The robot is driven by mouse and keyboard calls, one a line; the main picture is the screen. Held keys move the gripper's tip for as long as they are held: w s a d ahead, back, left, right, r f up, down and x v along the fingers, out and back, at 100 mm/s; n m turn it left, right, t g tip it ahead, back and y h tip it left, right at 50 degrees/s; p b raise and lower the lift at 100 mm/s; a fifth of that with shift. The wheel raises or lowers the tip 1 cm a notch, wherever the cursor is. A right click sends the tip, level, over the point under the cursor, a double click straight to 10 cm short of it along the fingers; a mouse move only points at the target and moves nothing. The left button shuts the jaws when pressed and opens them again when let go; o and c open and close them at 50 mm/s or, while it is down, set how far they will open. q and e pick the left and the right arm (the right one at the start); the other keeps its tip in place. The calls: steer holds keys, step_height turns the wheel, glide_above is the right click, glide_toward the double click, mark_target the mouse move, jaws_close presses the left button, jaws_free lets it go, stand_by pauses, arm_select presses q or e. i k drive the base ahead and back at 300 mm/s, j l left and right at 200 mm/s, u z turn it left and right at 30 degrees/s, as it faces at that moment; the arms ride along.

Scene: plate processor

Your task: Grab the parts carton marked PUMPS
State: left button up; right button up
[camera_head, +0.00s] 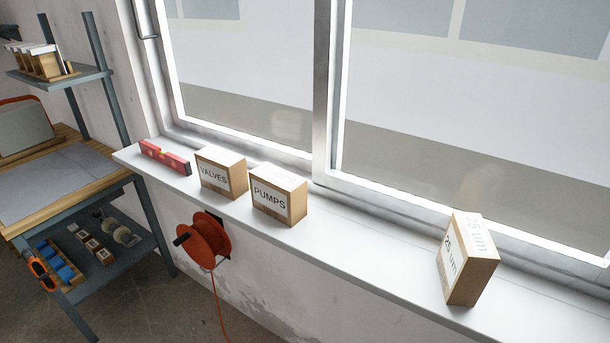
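The parts carton marked PUMPS (279,195) is a small brown box with a white label on its front. It stands upright on the white window sill (365,247), near the middle of the view. A similar carton marked VALVES (220,173) stands close to its left. Neither of my grippers is in view, and nothing touches the PUMPS carton from above or in front.
A taller carton marked 25 um (467,260) stands on the sill at the right. A red spirit level (166,157) lies at the sill's left end. An orange cable reel (205,240) hangs below the sill. A workbench (65,178) stands left. Sill between PUMPS and 25 um is clear.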

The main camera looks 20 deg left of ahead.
mark_target(281, 194)
steer(key=j+u, duration=0.4)
steer(key=j, duration=0.2)
steer(key=j+u, duration=0.4)
steer(key=j, duration=0.3)
steer(key=j+u, duration=0.4)
steer(key=j, duration=0.2)
